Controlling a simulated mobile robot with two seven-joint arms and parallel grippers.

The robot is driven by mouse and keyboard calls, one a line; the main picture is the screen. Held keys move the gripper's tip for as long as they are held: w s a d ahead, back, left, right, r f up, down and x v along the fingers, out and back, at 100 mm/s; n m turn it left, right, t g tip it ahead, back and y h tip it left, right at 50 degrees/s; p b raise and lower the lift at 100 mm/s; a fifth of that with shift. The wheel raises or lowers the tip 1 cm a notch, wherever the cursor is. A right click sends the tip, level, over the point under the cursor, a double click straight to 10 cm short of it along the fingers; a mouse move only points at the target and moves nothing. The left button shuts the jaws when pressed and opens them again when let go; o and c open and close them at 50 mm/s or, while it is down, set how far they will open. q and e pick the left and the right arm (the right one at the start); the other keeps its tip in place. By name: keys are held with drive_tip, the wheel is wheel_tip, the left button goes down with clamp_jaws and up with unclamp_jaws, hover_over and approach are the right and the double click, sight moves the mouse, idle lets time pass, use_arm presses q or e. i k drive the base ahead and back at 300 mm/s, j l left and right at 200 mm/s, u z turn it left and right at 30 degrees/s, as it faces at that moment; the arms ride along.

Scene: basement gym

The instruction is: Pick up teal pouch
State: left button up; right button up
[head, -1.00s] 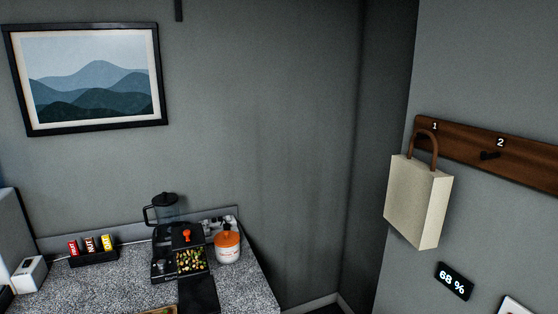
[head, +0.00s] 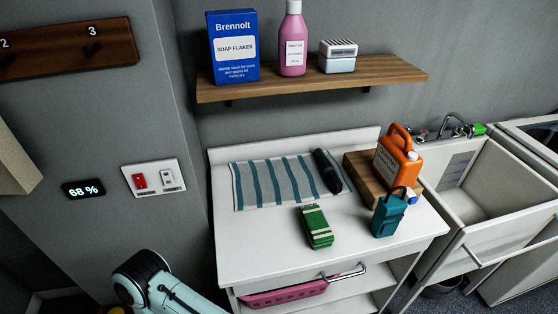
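The teal pouch (head: 388,216) stands upright on the white table (head: 260,254), near its right front corner, with a loop handle on top. It is just in front of a wooden block and an orange jug. One of my arm's links shows at the bottom left of the head view, but no gripper is in view. Nothing of mine touches the pouch.
A green striped packet (head: 316,227) lies left of the pouch. An orange jug (head: 398,155) stands on a wooden block (head: 366,180) behind it. A striped towel (head: 272,184) bears a black cylinder (head: 327,171). A shelf (head: 300,86) hangs above; a sink (head: 490,185) adjoins at right.

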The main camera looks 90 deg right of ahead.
sight(389, 209)
drive_tip(key=z, duration=0.5)
drive_tip(key=l+z, duration=0.1)
drive_tip(key=z, duration=0.9)
drive_tip(key=l+z, duration=0.1)
drive_tip(key=z, duration=0.9)
drive_tip(key=l+z, duration=0.1)
drive_tip(key=z, duration=0.85)
drive_tip(key=i+z, duration=0.1)
drive_tip(key=z, duration=0.4)
